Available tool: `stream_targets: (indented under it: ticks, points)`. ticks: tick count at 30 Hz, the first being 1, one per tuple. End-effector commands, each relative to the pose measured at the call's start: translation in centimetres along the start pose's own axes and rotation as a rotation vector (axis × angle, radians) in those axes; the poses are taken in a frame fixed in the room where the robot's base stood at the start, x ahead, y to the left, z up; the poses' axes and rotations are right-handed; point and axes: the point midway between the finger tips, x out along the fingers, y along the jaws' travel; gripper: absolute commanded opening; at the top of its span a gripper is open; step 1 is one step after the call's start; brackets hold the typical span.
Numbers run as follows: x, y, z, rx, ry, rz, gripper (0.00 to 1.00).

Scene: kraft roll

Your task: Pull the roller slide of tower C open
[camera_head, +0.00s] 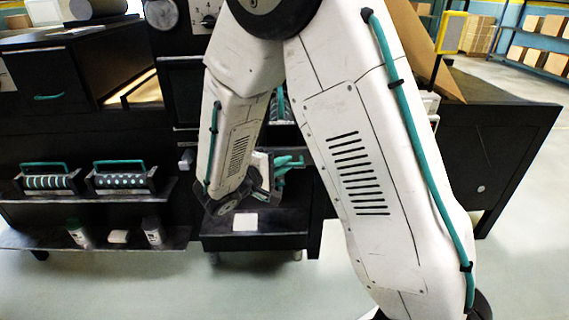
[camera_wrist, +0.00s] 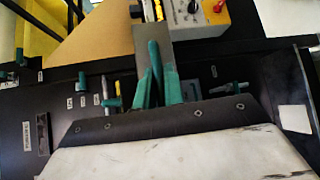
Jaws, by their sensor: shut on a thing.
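In the wrist view my gripper (camera_wrist: 158,82) has teal fingers shut on an upright teal handle (camera_wrist: 153,56). The handle stands in front of a grey plate (camera_wrist: 182,52), which looks like the front of a slide; whether it is tower C's cannot be read. In the head view my gripper (camera_head: 287,163) shows small and partly hidden behind my own arm, low at the front of the dark machine. The arm also hides most of the slide there, so how far it is out cannot be told.
A dark ledge with a white label (camera_head: 245,221) juts out below the gripper. At left, two rollers with teal handles (camera_head: 48,181) (camera_head: 120,180) sit on a shelf (camera_head: 85,197), with bottles (camera_head: 78,233) on a lower shelf. The floor in front is clear.

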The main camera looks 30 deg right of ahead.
Motion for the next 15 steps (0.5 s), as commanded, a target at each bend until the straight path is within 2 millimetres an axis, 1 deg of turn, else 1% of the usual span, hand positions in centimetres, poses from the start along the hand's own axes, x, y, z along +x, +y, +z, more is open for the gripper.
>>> stream_targets:
  ticks: [8,9,11,12,15]
  points:
    - [-0.08,0.01,-0.12,0.001,0.004,0.0,0.0]
    - [-0.08,0.01,-0.12,0.001,0.004,0.0,0.14]
    - [-0.08,0.01,-0.11,0.001,0.004,0.0,0.3]
    - [-0.07,0.01,-0.1,0.001,0.004,0.0,0.32]
    - [-0.06,0.01,-0.07,0.001,0.003,0.0,0.32]
